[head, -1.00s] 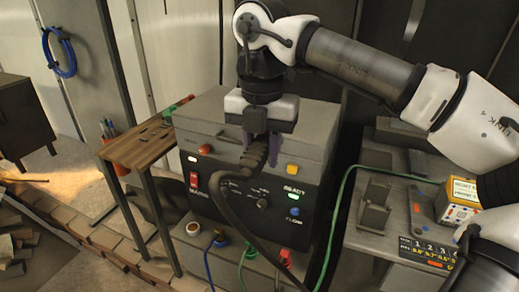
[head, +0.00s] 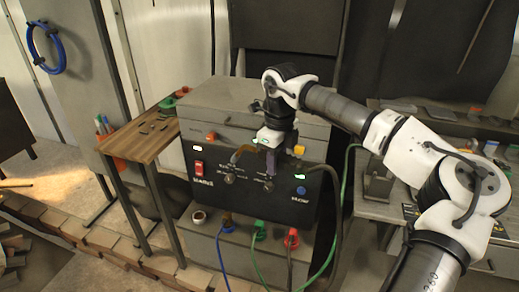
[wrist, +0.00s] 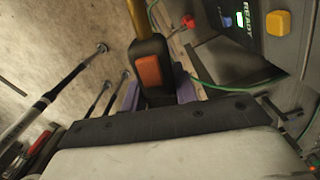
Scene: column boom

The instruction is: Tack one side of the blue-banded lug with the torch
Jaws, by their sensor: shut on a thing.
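My gripper (head: 270,160) is in front of the welder's panel, with its purple fingers pointing down. It is shut on the torch, whose brass-coloured neck (head: 243,150) points left in the head view. In the wrist view the torch (wrist: 150,50) shows a black handle with an orange trigger between the purple fingers (wrist: 157,92). Its black cable (head: 337,205) loops down on the right. I cannot make out the blue-banded lug in either view. A grey upright fixture (head: 378,178) stands on the bench at right, partly behind my arm.
The grey welder (head: 200,160) has a red switch and green lights. A small wooden table (head: 140,142) stands to its left. The steel bench (head: 345,255) at right holds plates along the back. Coloured leads and a green hose (head: 345,185) hang at the welder's front.

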